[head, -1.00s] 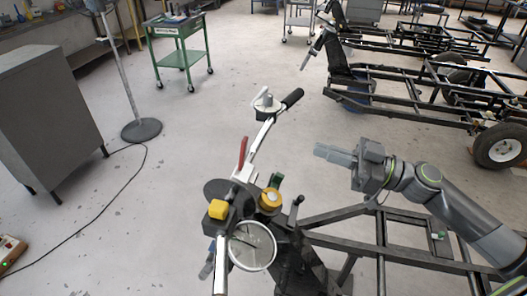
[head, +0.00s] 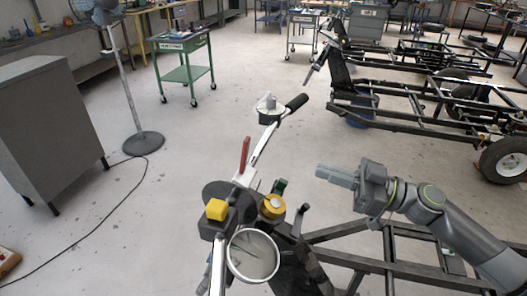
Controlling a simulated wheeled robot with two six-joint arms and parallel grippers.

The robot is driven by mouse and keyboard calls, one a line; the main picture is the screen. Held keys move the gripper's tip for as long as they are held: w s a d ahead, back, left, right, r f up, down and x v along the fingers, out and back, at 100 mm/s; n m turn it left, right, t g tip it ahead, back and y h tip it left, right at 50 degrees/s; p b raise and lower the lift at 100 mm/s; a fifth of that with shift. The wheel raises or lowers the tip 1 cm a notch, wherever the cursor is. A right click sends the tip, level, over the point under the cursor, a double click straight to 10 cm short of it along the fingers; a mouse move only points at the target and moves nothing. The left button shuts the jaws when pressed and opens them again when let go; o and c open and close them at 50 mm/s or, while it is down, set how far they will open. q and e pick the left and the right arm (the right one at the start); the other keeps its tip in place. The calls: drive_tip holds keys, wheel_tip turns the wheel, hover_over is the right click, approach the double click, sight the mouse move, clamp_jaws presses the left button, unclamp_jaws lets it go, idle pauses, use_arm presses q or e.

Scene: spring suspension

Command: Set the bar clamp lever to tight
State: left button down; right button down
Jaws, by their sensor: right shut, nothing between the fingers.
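A red lever (head: 245,155) stands nearly upright on the steering assembly of a dark cart frame; it looks like the bar clamp lever. Below it are a yellow block (head: 217,209), a yellow round cap (head: 272,206) and a small green piece (head: 279,186). My left gripper is not in view.
A white-rimmed round dial (head: 252,255) sits below the yellow parts. The black cart frame (head: 410,262) extends under my right arm. A grey cabinet (head: 45,130), a fan stand (head: 143,143) and a green trolley (head: 183,67) stand on the floor behind. Clear air lies between gripper and lever.

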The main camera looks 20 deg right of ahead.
drive_tip(key=shift+x, duration=1.1)
drive_tip(key=p, duration=0.8)
approach(248, 148)
drive_tip(key=x, duration=0.5)
drive_tip(key=shift+x, duration=0.9)
drive_tip(key=shift+w+p, duration=0.25)
drive_tip(key=shift+p, duration=0.05)
